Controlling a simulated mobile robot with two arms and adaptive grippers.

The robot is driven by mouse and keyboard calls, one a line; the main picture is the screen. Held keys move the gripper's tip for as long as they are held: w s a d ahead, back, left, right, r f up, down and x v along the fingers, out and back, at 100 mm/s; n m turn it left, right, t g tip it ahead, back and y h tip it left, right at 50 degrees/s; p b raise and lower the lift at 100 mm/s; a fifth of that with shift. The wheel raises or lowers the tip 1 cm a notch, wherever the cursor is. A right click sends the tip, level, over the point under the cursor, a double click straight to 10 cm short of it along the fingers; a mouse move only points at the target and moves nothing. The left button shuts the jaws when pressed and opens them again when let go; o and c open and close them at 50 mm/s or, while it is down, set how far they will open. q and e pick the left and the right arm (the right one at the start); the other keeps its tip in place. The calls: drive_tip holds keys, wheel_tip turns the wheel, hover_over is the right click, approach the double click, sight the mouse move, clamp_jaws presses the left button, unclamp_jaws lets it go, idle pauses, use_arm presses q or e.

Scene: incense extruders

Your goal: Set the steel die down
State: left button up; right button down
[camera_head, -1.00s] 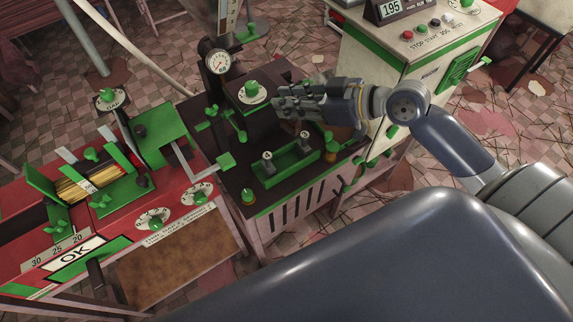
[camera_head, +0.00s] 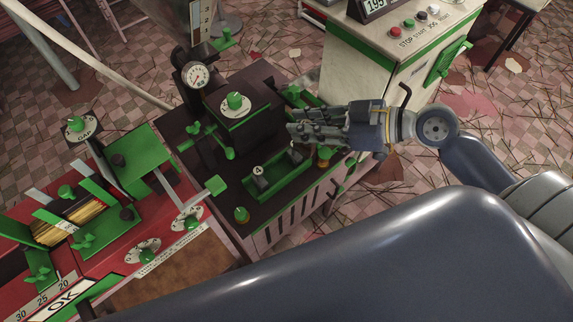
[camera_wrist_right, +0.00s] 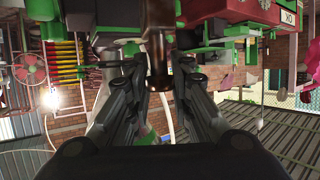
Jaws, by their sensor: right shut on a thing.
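My right gripper (camera_head: 292,126) is shut, above the dark bench top and just behind the green tray (camera_head: 277,187). In the right wrist view a dark, brownish metal cylinder (camera_wrist_right: 158,62), apparently the steel die, stands between its fingertips (camera_wrist_right: 158,85). In the head view the held piece cannot be made out against the fingers. Two grey-topped pieces stand in the green tray, a left one (camera_head: 259,172) and a right one (camera_head: 295,156), partly close under the gripper. My left gripper is not in view.
A red machine (camera_head: 110,262) is at left, a cream control cabinet (camera_head: 365,65) at the back right.

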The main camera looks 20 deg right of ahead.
drive_tip(key=f, duration=0.3)
drive_tip(key=shift+s+a+f+m+t+h, duration=0.2)
drive_tip(key=shift+m+t+h, duration=0.1)
drive_tip(key=shift+m+t, duration=0.1)
drive_tip(key=s+a+f+m+t+h+b, duration=0.2)
drive_tip(key=s+a+f+m+b, duration=0.15)
drive_tip(key=s+a+f, duration=0.55)
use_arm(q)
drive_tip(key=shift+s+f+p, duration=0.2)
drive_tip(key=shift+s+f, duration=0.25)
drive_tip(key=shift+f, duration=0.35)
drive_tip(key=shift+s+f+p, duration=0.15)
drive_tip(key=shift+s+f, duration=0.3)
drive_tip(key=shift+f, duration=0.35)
use_arm(e)
drive_tip(key=shift+n, duration=0.45)
drive_tip(key=shift+w+d+f, duration=0.65)
drive_tip(key=shift+w+d, duration=0.1)
drive_tip(key=shift+w, duration=1.6)
drive_tip(key=shift+w+d+f, duration=0.6)
drive_tip(key=shift+w+d, duration=0.15)
drive_tip(key=shift+w, duration=1.6)
drive_tip(key=shift+w+d+f, duration=0.65)
drive_tip(key=shift+w+d, duration=0.1)
drive_tip(key=shift+w, duration=1.6)
drive_tip(key=shift+f, duration=0.15)
drive_tip(key=c, duration=1.4)
unclamp_jaws()
drive_tip(key=shift+c, duration=0.2)
